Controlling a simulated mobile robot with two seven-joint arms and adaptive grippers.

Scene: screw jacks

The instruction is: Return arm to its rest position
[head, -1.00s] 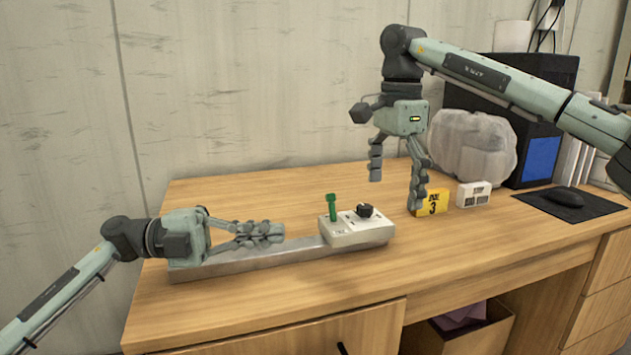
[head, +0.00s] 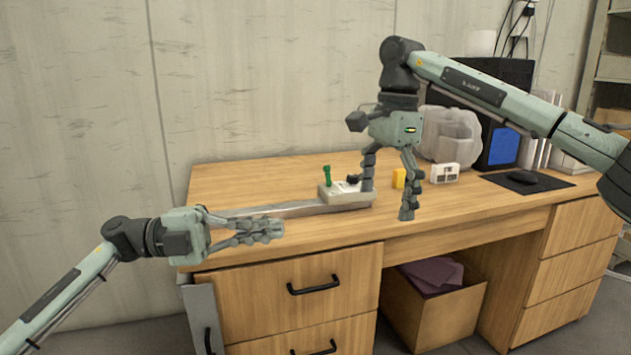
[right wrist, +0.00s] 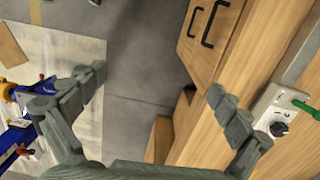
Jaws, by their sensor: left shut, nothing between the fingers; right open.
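My left gripper (head: 262,230) is shut and empty, in front of the desk's left end in the head view. My right gripper (head: 387,201) points down with its fingers apart and nothing between them, in front of the control box in the head view. It also shows open in the right wrist view (right wrist: 160,90), with floor and the desk front beyond its fingers. The pale control box (head: 345,197) with a green lever (head: 327,175) and a black knob (head: 353,179) sits on the desk. The box's right part is hidden behind a right finger.
The wooden desk (head: 270,175) has a metal bar (head: 290,209) along its front left. A yellow block (head: 399,178), a white box (head: 444,173), a clear bag (head: 452,137) and a mouse (head: 523,177) stand to the right.

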